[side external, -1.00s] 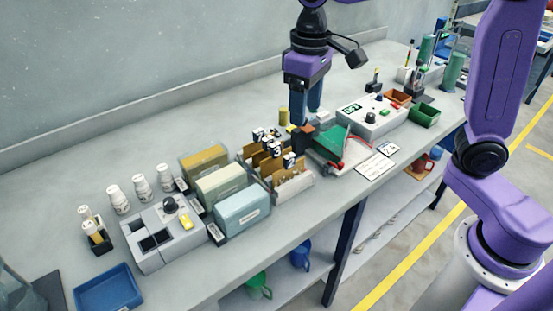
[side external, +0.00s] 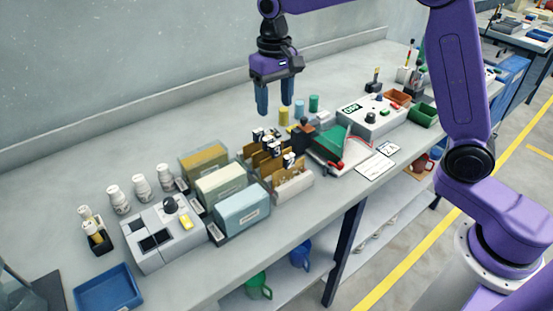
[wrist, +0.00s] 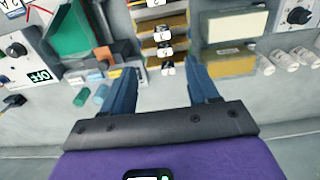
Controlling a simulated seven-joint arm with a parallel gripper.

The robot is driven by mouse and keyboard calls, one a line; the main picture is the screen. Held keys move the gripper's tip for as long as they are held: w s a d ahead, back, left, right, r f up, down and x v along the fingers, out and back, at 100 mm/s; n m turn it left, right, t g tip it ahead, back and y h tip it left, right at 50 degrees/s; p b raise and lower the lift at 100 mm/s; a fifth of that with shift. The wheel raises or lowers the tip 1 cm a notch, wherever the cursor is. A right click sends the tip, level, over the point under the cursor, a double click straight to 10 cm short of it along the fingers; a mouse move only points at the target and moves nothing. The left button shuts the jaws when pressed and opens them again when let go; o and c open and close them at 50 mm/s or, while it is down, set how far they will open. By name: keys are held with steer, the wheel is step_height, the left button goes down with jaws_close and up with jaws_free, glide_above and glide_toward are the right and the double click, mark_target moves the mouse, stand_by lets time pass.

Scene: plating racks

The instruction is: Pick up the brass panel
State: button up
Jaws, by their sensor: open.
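Several brass-brown panels (side external: 257,161) stand in a rack left of the green wedge-shaped item, with black-and-white numbered tags at their tops. They also show in the wrist view (wrist: 163,32), at the top centre. I cannot tell which one is the brass panel. My gripper (side external: 275,109) is open and empty, pointing down above the bench behind the rack. In the wrist view its blue fingers (wrist: 162,68) are spread, with nothing between them.
Tanks with yellow-brown (side external: 203,154), pale green (side external: 221,180) and light blue (side external: 242,205) tops stand left of the rack. White bottles (side external: 141,186) are farther left. Coloured cylinders (side external: 299,110) and a control box (side external: 370,115) stand right. The bench behind the tanks is clear.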

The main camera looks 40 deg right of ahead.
glide_above(274, 143)
steer(key=f, duration=0.5)
steer(key=shift+w+d+f, duration=0.15)
steer(key=shift+d+f, duration=0.05)
steer(key=shift+f, duration=0.15)
steer(key=shift+s+a+f, duration=0.1)
steer(key=shift+a+f, duration=0.05)
steer(key=shift+f, duration=1.2)
steer(key=shift+s+a+f, duration=0.1)
steer(key=shift+f, duration=1.2)
jaws_close()
